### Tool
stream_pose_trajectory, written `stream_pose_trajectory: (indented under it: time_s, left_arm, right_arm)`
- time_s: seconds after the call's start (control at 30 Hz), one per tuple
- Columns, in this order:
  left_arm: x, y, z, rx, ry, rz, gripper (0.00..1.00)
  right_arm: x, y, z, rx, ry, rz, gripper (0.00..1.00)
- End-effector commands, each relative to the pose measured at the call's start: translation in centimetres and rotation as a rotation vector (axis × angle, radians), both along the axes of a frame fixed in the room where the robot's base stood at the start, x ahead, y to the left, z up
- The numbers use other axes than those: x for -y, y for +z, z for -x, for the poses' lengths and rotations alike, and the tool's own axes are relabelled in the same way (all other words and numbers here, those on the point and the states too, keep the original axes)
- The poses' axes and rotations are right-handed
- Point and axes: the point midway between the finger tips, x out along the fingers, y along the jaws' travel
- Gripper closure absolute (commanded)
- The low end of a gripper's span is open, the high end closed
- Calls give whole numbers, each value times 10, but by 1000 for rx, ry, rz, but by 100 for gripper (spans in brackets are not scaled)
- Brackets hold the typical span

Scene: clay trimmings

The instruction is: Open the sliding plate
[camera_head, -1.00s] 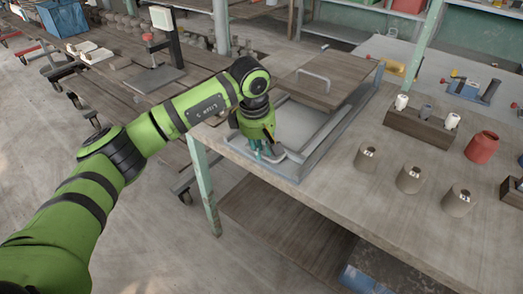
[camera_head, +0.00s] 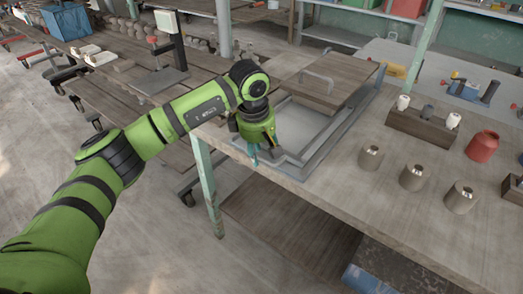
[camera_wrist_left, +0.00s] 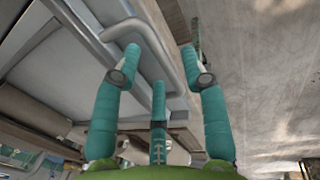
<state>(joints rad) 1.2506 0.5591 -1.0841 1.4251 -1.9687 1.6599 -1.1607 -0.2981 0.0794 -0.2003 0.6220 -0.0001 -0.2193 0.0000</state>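A brown wooden plate with a pale arched handle (camera_head: 318,77) lies across the far part of a grey metal frame (camera_head: 338,130) on the workbench. A pale grey flat panel (camera_head: 303,124) shows inside the frame's near part. My left gripper (camera_head: 264,156) points down at the frame's near left end, beside the grey panel. In the left wrist view, its teal fingers (camera_wrist_left: 160,62) are spread apart. A bent grey bar (camera_wrist_left: 172,50) runs behind and between the fingertips; I cannot tell whether they touch it. My right gripper is not in view.
Several small grey-brown pots, such as the near one (camera_head: 461,197), stand on the bench (camera_head: 330,195) to the right. A wooden holder (camera_head: 420,129) and a red jar (camera_head: 482,146) stand behind them.

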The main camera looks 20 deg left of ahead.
Motion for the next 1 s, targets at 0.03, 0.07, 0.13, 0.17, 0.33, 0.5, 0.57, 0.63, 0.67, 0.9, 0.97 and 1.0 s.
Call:
stream_pose_trajectory:
  time_s: [0.03, 0.07, 0.13, 0.17, 0.33, 0.5, 0.57, 0.63, 0.67, 0.9, 0.97, 1.0]
  left_arm:
    - [0, 0, 0, 0, 0, 0, 57]
    - [0, 0, 0, 0, 0, 0, 57]
    - [0, 4, 0, 1, 0, 0, 57]
    - [0, 6, 1, 1, 0, 0, 57]
    - [-2, 34, 5, 4, -1, -1, 57]
    - [-4, 71, 11, 5, 0, 0, 57]
    - [-5, 83, 13, 5, 0, 0, 57]
    - [-6, 95, 16, 4, 0, 0, 57]
    - [-6, 99, 17, 3, -1, 0, 57]
    - [-7, 118, 21, 0, 0, 0, 57]
    - [-7, 118, 21, 0, 0, 0, 57]
    - [-7, 119, 21, 0, 0, 0, 57]
  right_arm:
    - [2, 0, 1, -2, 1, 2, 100]
    - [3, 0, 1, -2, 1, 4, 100]
    - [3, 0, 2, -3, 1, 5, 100]
    - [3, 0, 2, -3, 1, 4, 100]
    - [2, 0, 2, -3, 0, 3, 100]
    - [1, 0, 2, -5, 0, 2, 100]
    - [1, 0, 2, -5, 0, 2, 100]
    - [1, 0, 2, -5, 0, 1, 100]
    - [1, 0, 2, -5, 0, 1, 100]
    - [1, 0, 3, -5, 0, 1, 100]
    - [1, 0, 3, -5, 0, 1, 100]
    - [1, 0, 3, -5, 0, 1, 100]
